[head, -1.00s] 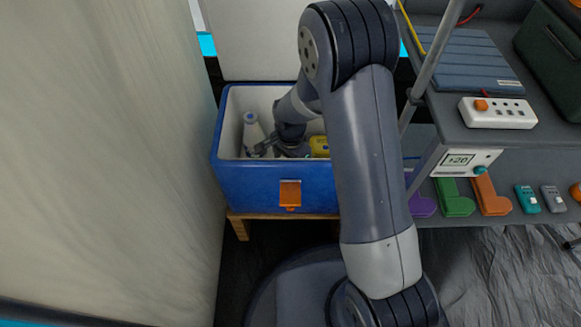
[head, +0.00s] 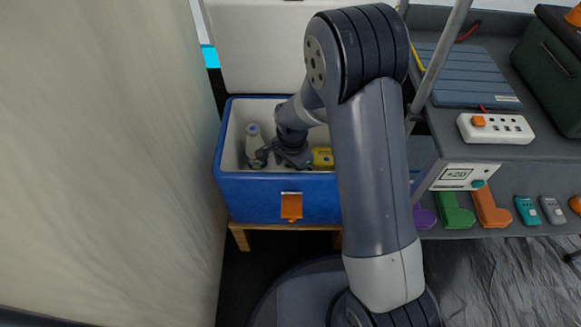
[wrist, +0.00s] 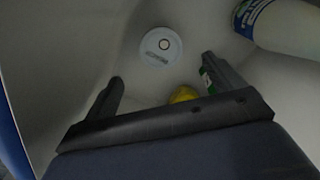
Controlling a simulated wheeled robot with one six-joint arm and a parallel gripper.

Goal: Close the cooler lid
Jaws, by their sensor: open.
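The blue cooler (head: 255,200) stands on a low wooden stand, with an orange latch (head: 291,207) on its front. Its white lid (head: 255,50) is raised upright behind the box. My gripper (head: 270,158) is in the cooler's mouth, apart from the lid. In the wrist view my gripper (wrist: 160,90) is open, its two fingers wide apart with nothing held between them. The wrist view looks down into the white interior. My arm hides the right part of the cooler and lid in the head view.
Inside the cooler are a white bottle (head: 254,143), a yellow item (head: 322,157) and a round white piece (wrist: 160,46). A canvas wall (head: 100,150) is close on the left. A grey shelf unit with a power strip (head: 495,128) is on the right.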

